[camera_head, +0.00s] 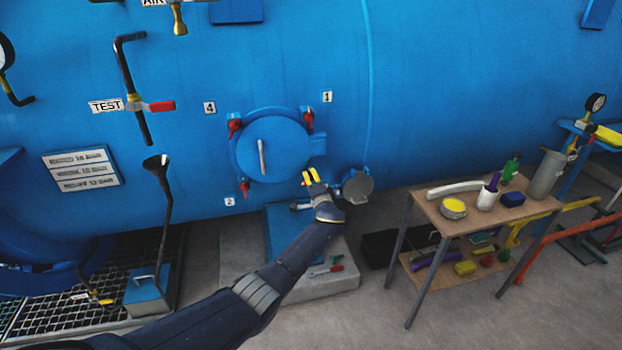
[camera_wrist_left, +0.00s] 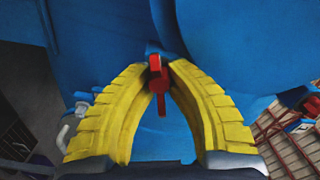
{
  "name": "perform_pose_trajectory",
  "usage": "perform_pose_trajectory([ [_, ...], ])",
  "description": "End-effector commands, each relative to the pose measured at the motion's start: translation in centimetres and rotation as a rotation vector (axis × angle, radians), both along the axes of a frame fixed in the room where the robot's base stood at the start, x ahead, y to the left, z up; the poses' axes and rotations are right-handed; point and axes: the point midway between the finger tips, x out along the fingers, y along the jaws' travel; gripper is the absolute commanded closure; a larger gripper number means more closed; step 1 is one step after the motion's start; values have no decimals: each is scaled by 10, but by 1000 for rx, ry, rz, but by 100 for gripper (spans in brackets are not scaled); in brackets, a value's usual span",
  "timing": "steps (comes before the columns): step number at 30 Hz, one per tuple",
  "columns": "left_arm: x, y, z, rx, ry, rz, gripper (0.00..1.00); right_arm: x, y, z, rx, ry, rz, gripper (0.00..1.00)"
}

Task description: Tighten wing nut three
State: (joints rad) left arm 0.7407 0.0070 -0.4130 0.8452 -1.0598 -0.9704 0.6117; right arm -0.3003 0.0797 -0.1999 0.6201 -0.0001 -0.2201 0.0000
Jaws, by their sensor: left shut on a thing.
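The round blue hatch door (camera_head: 275,148) is closed on the big blue vessel, with a pale handle (camera_head: 262,157). Red wing nuts show at its rim by label 4 (camera_head: 235,126), label 1 (camera_head: 308,120) and label 2 (camera_head: 244,188). My left gripper (camera_head: 310,177) is at the lower right of the rim, where it hides the wing nut and any label there. In the left wrist view, the yellow fingers (camera_wrist_left: 158,75) close at their tips on a red wing nut (camera_wrist_left: 156,85), its wings roughly upright in the picture. My right gripper is not in view.
A round blue fitting (camera_head: 357,186) stands just right of the gripper. A wooden table (camera_head: 420,205) with loose items is farther right. Below the hatch is a concrete slab (camera_head: 330,284) with a red-handled tool.

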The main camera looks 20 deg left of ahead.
Motion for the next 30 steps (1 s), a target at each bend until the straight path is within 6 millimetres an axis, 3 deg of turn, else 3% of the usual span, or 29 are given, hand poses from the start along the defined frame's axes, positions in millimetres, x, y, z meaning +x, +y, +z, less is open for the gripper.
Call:
perform_pose_trajectory([
  [30, 0, 1, -5, 832, 487, 0, 100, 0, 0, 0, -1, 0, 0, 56],
])
